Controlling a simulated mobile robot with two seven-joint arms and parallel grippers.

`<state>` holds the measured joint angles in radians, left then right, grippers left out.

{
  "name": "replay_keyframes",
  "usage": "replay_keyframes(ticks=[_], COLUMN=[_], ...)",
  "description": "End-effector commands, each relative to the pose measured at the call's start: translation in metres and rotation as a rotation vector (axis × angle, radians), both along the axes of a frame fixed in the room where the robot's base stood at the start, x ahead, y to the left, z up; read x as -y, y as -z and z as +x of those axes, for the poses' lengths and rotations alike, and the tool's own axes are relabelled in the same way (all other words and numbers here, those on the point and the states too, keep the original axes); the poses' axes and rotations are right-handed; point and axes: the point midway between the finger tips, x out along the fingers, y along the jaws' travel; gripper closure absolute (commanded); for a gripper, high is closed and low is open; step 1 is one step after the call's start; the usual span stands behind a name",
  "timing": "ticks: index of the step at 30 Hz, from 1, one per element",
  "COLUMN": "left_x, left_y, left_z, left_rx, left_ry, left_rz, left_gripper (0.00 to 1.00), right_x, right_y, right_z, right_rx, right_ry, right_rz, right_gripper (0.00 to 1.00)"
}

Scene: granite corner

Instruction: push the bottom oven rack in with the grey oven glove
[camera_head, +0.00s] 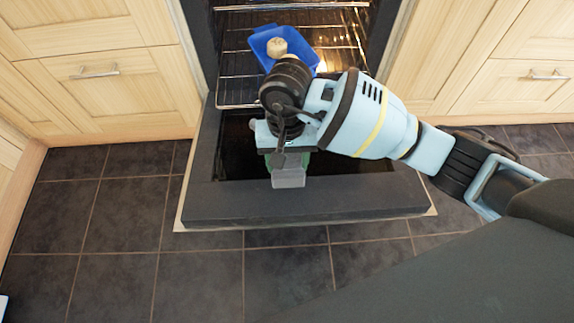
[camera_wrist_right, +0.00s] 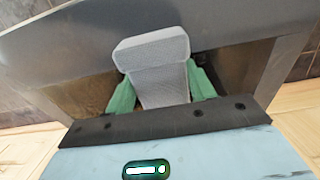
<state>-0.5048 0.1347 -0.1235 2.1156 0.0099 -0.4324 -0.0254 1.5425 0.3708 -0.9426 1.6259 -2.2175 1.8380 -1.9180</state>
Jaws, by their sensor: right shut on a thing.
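The grey oven glove (camera_head: 289,177) is held by my right gripper (camera_head: 288,160) over the open oven door (camera_head: 300,205). In the right wrist view the glove (camera_wrist_right: 158,75) sits between the two green fingers of my right gripper (camera_wrist_right: 162,92), which are shut on it. An oven rack (camera_head: 238,92) sticks out of the oven opening, behind my right gripper in the head view. A blue tray (camera_head: 263,43) with a round tan item (camera_head: 277,47) rests on the rack. My arm hides part of the rack's front edge. My left gripper is not in view.
Another rack bar (camera_head: 290,7) shows higher in the oven. Wooden cabinets with handles stand on the left (camera_head: 95,72) and right (camera_head: 547,76). The dark tiled floor (camera_head: 120,215) in front is clear. The lowered door juts out over the floor.

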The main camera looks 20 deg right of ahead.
Motion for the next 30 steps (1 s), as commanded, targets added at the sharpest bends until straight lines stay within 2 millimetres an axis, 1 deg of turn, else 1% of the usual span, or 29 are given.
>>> replay_keyframes(ticks=[8, 11, 30], left_x=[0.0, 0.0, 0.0], left_y=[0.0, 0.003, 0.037], left_z=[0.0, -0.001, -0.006], left_rx=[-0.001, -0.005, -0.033], left_ry=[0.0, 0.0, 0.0], left_rz=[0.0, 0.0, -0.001], left_gripper=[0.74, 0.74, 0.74], right_x=[0.0, 0.001, 0.015], right_y=[-0.001, 0.0, 0.002], right_z=[0.001, 0.005, 0.052], right_rx=[0.001, 0.002, 0.001], right_ry=[0.0, 0.0, 0.001], right_rz=[0.001, -0.001, 0.0], right_gripper=[0.73, 0.73, 0.73])
